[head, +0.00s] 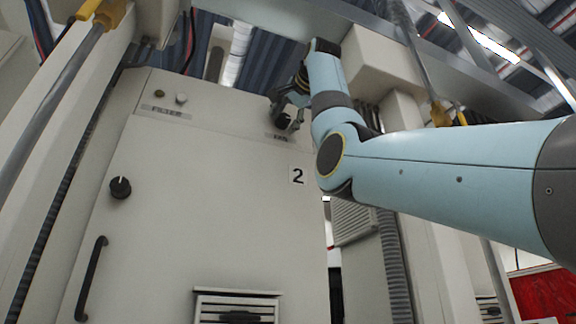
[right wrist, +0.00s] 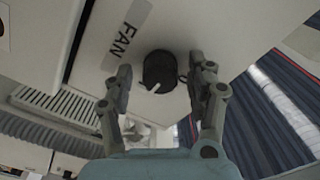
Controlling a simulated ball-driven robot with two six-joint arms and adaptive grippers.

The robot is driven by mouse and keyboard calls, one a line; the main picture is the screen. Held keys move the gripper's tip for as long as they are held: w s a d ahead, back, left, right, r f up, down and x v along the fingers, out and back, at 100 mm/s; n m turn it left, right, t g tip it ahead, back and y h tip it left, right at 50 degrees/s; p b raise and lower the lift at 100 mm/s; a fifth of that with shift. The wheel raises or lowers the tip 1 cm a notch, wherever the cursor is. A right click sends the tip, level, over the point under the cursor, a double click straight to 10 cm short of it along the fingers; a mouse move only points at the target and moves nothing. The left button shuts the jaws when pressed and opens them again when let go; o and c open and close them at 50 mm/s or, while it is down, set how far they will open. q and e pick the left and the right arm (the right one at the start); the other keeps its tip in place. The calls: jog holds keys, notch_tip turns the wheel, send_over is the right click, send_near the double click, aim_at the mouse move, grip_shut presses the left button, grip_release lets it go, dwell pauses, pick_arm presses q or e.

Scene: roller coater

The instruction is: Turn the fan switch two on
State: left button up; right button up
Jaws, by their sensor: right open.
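The fan switch is a black round knob (right wrist: 160,70) with a white pointer mark, next to a label reading FAN (right wrist: 126,34) in the right wrist view. In the head view the knob (head: 281,120) shows at the upper right of the cabinet marked 2 (head: 297,176), partly hidden by my gripper. My right gripper (right wrist: 160,82) is open, with one finger on each side of the knob. I cannot tell whether the fingers touch it. In the head view my right gripper (head: 290,112) is at the knob, at the end of the blue arm. My left gripper is not in view.
A FILTER label (head: 166,111) with two small round fittings sits at the cabinet's upper left. A black knob (head: 120,187) and a black handle (head: 91,279) are on the door. A grey post with yellow fittings (head: 108,14) stands at the left.

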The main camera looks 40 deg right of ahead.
jog(key=v, duration=1.2)
jog(key=shift+f, duration=0.1)
